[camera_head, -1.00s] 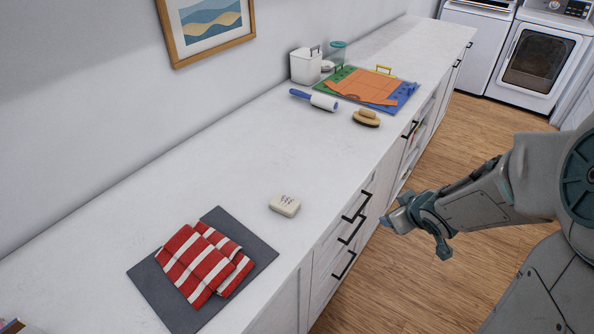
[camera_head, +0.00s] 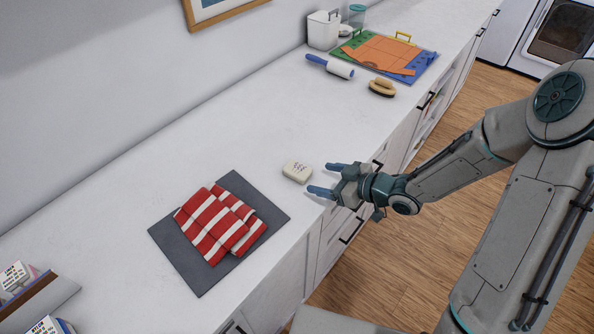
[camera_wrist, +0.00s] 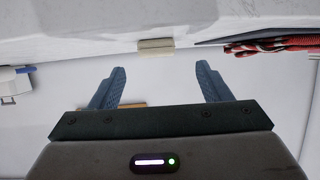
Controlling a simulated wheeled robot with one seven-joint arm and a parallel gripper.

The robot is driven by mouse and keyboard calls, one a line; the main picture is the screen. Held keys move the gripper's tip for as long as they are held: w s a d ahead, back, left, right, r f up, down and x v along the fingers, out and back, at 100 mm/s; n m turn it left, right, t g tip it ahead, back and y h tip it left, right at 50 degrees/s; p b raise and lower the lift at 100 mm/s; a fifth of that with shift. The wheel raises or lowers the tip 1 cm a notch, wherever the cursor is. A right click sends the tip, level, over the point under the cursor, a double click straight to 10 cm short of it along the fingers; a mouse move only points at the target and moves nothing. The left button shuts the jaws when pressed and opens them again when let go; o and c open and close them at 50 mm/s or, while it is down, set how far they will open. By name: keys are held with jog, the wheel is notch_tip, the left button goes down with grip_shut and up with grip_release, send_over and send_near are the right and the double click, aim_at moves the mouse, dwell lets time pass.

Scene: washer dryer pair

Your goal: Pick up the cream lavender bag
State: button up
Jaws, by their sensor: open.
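The cream lavender bag (camera_head: 297,172) is a small pale block with dark marks on top. It lies on the white counter, up and right of the grey mat. My gripper (camera_head: 329,180) is open and empty near the counter's front edge. Its two blue fingers point left toward the bag, with a gap between fingertips and bag. In the wrist view the bag (camera_wrist: 155,46) shows beyond the fingertips, roughly centred between the open fingers (camera_wrist: 160,68).
A red and white striped towel (camera_head: 221,224) lies folded on the grey mat (camera_head: 180,265). A lint roller (camera_head: 331,66), a brush (camera_head: 382,87) and a green-blue board (camera_head: 424,66) with an orange garment (camera_head: 388,53) lie farther along.

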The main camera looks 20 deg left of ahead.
aim_at(308, 174)
jog(key=shift+w+p+x, duration=0.2)
jog(key=shift+p+x, duration=0.3)
jog(key=shift+x, duration=2.6)
jog(key=shift+d+f, duration=0.1)
jog(key=shift+d, duration=0.05)
jog(key=c, duration=1.1)
